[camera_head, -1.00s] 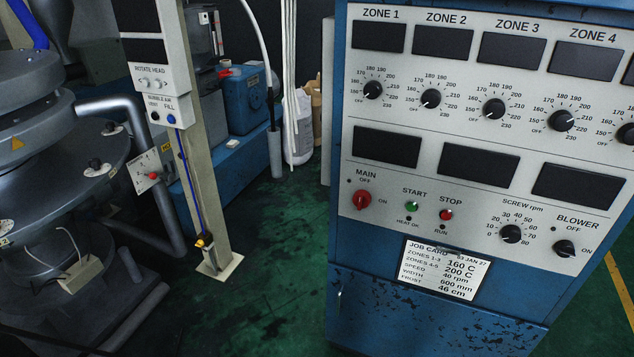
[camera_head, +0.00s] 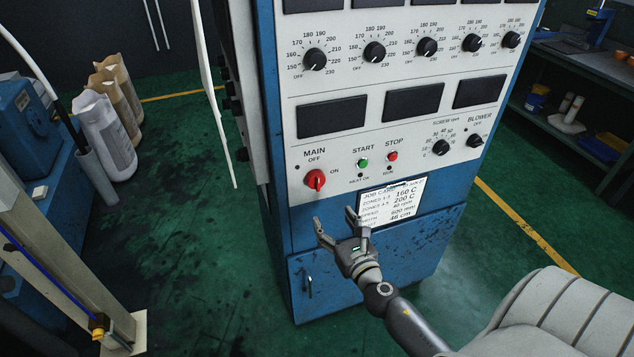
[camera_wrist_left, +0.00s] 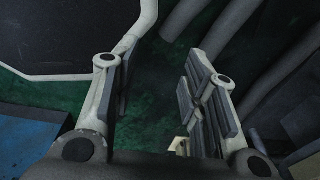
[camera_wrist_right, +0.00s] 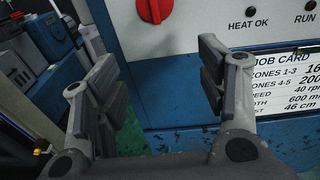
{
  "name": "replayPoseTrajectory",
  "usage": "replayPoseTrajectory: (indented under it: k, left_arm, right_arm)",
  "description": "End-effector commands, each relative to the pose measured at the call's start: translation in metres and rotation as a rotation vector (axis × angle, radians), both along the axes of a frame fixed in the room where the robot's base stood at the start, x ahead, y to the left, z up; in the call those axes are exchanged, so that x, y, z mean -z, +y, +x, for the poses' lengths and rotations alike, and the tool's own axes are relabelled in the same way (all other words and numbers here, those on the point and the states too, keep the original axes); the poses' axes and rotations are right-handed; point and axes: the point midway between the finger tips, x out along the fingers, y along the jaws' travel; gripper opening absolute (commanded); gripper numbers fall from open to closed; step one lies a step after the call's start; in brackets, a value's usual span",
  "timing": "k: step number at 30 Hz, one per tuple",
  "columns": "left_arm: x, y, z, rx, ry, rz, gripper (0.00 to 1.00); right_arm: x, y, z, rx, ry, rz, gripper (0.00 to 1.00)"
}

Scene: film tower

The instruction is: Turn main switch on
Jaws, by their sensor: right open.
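The main switch is a red rotary knob (camera_head: 315,180) at the lower left of the white control panel (camera_head: 330,144). OFF is printed above it and ON to its right; its grip looks upright, toward OFF. The knob also shows at the top edge of the right wrist view (camera_wrist_right: 154,10). My right gripper (camera_head: 336,218) is open and empty, below and slightly right of the knob, apart from it. In the right wrist view its fingers are spread below the knob. My left gripper (camera_wrist_left: 160,78) is open and empty over the dark floor area, outside the head view.
The green start button (camera_head: 363,163), red stop button (camera_head: 393,156) and job card (camera_head: 388,204) are right of the knob. A blue cabinet door (camera_head: 345,262) lies below. A pale post (camera_head: 60,250) and bags (camera_head: 108,135) stand left, a workbench (camera_head: 580,90) right.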

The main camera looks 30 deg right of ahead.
Motion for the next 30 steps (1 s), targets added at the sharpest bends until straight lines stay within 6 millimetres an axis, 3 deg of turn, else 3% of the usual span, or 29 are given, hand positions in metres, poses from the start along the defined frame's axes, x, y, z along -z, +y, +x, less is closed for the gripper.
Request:
replayPoseTrajectory:
  k: [1, 3, 6, 12, 21, 30]
  left_arm:
    - [0.0, -0.004, -0.002, -0.001, 0.003, -0.005, 0.4]
    - [0.0, -0.007, -0.004, -0.001, 0.005, -0.008, 0.4]
    - [-0.002, -0.014, -0.006, -0.002, 0.009, -0.016, 0.4]
    - [-0.008, -0.02, -0.009, 0.0, 0.012, -0.024, 0.4]
    - [-0.012, -0.011, -0.007, -0.002, 0.01, -0.012, 0.4]
    - [-0.011, -0.008, -0.005, -0.004, 0.007, -0.01, 0.4]
  right_arm:
    - [-0.018, -0.001, 0.001, -0.007, -0.022, -0.074, 0.65]
    - [-0.033, -0.001, 0.003, -0.012, -0.039, -0.146, 0.65]
    - [-0.041, -0.001, 0.008, -0.014, -0.047, -0.186, 0.65]
    - [-0.043, -0.007, 0.035, -0.013, -0.049, -0.185, 0.65]
    - [-0.042, -0.016, 0.086, -0.013, -0.048, -0.181, 0.65]
    - [-0.04, -0.021, 0.108, -0.014, -0.046, -0.18, 0.65]
